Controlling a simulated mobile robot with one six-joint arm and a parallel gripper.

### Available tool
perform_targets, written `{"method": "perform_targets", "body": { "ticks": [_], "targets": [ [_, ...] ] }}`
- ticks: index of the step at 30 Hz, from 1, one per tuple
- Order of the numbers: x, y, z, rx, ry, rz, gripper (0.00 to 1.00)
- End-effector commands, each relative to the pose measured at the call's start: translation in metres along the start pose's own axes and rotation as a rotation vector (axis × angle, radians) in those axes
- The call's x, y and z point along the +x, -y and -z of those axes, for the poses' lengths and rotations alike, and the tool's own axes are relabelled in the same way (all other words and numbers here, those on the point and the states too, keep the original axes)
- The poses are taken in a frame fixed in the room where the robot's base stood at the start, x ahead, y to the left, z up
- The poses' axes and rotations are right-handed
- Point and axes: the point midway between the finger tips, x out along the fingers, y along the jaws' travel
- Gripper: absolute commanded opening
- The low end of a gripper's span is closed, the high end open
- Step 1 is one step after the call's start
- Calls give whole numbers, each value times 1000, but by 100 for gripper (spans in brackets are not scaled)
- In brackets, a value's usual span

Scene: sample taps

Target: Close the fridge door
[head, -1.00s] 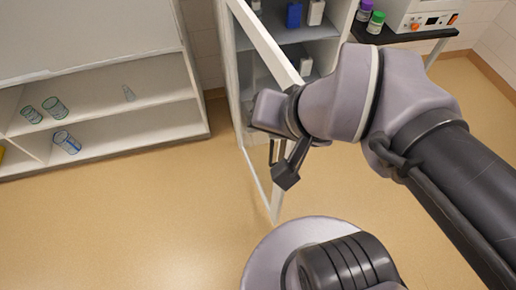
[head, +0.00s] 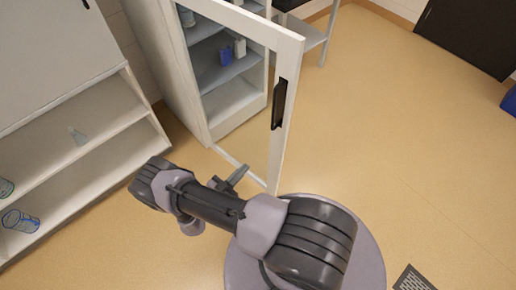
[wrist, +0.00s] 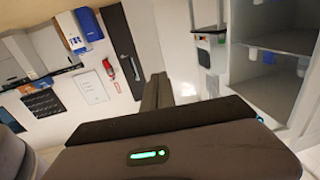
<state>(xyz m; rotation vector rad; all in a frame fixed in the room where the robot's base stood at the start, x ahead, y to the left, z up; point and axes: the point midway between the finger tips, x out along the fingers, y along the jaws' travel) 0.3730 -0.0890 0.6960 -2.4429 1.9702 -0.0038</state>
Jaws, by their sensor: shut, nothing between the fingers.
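The white fridge door (head: 291,60), with a glass pane and a black handle (head: 279,104), stands open in the head view. The fridge body (head: 150,45) is behind it at the left, and its shelves show through the glass. My gripper (head: 240,174) is low in front of the door's lower glass, left of the handle. I cannot tell whether it touches the door. In the wrist view my gripper (wrist: 158,90) is shut and empty, and fridge-like shelves (wrist: 290,38) show at the right.
A white cabinet (head: 128,108) with glassware on its open shelves stands at the left. Blue and white containers (head: 226,56) stand inside the fridge. Open floor (head: 400,130) lies at the right. A dark grille (head: 412,279) is at the lower right.

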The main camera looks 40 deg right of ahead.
Motion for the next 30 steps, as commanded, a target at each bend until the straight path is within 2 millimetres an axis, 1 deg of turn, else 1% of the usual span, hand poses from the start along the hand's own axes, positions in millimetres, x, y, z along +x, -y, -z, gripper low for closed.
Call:
{"method": "perform_targets", "body": {
  "ticks": [2, 5, 12, 18, 21, 24, 30],
  "targets": [
    [7, -2, 0, -4, -6, -5, 0],
    [24, -2, 0, -4, -4, -7, 0],
    [78, -3, -1, -5, -3, -8, 0],
    [117, -3, -2, -4, -2, -6, 0],
    [129, -2, -1, -4, -2, -4, 0],
    [136, -2, 0, -4, -2, -2, 0],
    [139, -2, 1, -4, -2, -2, 0]
  ]
}}
